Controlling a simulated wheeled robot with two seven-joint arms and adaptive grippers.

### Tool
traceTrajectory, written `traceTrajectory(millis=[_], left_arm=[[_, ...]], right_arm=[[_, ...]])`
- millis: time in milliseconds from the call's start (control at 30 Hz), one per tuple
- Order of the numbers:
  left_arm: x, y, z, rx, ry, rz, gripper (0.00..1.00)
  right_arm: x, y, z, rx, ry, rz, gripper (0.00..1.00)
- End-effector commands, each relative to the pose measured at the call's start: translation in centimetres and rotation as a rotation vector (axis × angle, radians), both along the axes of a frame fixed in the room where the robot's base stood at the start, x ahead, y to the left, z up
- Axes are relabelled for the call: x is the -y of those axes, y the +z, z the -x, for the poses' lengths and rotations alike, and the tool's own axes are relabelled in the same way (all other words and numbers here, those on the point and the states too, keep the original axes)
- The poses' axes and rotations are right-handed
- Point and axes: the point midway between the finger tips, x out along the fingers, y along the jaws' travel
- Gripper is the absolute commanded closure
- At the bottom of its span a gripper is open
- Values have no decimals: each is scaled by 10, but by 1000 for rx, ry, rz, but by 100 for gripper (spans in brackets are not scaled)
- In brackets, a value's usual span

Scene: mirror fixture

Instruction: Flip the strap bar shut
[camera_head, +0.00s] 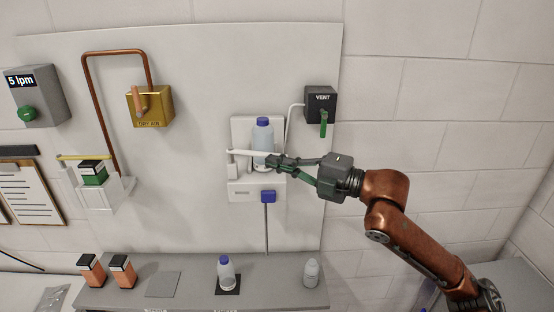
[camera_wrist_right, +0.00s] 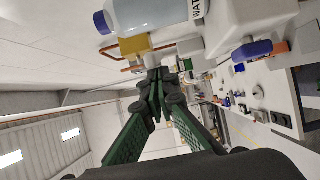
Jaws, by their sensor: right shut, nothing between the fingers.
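A white strap bar (camera_head: 243,153) runs across the front of an upright bottle with a blue cap (camera_head: 263,124) in a white wall holder (camera_head: 241,190). Its right end meets or passes behind my right gripper (camera_head: 273,160), so I cannot tell whether it is latched. That gripper comes in from the right, shut and empty, with its tips in front of the bottle's lower part. In the right wrist view the shut fingertips (camera_wrist_right: 156,78) are just below the bottle (camera_wrist_right: 155,14); contact is unclear. My left gripper is not in view.
A black VENT box (camera_head: 320,103) with a green handle hangs right of the holder. A blue block (camera_head: 268,196) sits on the holder's lower part. Left are a gold valve box (camera_head: 150,106) and another holder (camera_head: 98,198). The grey shelf (camera_head: 190,292) below carries bottles and cartons.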

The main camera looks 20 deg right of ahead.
Motion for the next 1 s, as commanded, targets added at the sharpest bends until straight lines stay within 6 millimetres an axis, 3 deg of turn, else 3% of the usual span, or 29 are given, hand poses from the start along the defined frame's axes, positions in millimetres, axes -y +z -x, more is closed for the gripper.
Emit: traceTrajectory(millis=[300,600,1000], left_arm=[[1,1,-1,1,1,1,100],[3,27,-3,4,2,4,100],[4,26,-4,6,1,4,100]], right_arm=[[1,0,-1,-1,0,0,100],[21,3,-28,-1,-3,0,100],[25,0,-33,2,-7,-1,100]])
